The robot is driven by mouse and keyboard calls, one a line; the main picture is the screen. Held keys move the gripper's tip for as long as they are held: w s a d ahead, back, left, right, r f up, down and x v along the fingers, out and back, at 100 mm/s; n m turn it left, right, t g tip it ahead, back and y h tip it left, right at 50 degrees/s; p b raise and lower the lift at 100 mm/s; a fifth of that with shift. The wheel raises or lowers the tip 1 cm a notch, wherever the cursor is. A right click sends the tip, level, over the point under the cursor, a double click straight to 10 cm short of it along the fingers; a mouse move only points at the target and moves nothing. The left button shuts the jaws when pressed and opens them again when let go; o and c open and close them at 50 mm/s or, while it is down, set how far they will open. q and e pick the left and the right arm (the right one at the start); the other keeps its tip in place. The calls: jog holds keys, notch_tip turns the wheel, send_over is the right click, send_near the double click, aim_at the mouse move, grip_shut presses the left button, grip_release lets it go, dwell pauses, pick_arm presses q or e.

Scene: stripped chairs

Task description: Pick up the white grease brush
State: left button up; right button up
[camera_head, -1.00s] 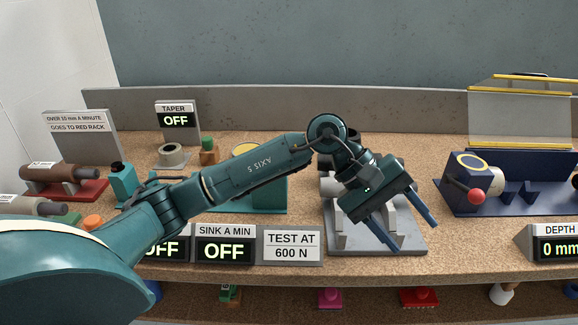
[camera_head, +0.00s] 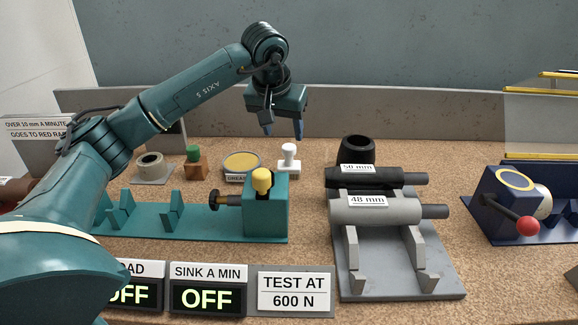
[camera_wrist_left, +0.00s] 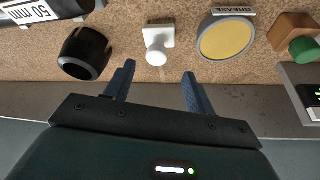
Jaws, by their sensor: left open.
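The white grease brush (camera_head: 289,158) stands upright on the bench, on a small white base, just right of the grease tin (camera_head: 241,163). In the left wrist view the brush (camera_wrist_left: 157,45) is seen from above, ahead of the fingertips and roughly between their lines. My left gripper (camera_head: 284,132) is open and empty, its fingers pointing down, above and a little behind the brush. The gripper also shows in the left wrist view (camera_wrist_left: 158,75). My right gripper is not in these views.
A black cup-like ring (camera_head: 357,150) stands right of the brush, behind the grey rack with the 50 mm and 48 mm cylinders (camera_head: 376,209). A green-topped wooden block (camera_head: 195,162) is left of the tin. The teal fixture (camera_head: 266,205) stands in front.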

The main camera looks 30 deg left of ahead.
aim_at(289, 147)
pick_arm(q)
jog(key=x, duration=0.4)
jog(key=b+x, duration=0.1)
jog(key=x, duration=0.3)
jog(key=shift+w+d, duration=0.2)
jog(key=shift+r, duration=0.1)
jog(key=c, duration=1.1)
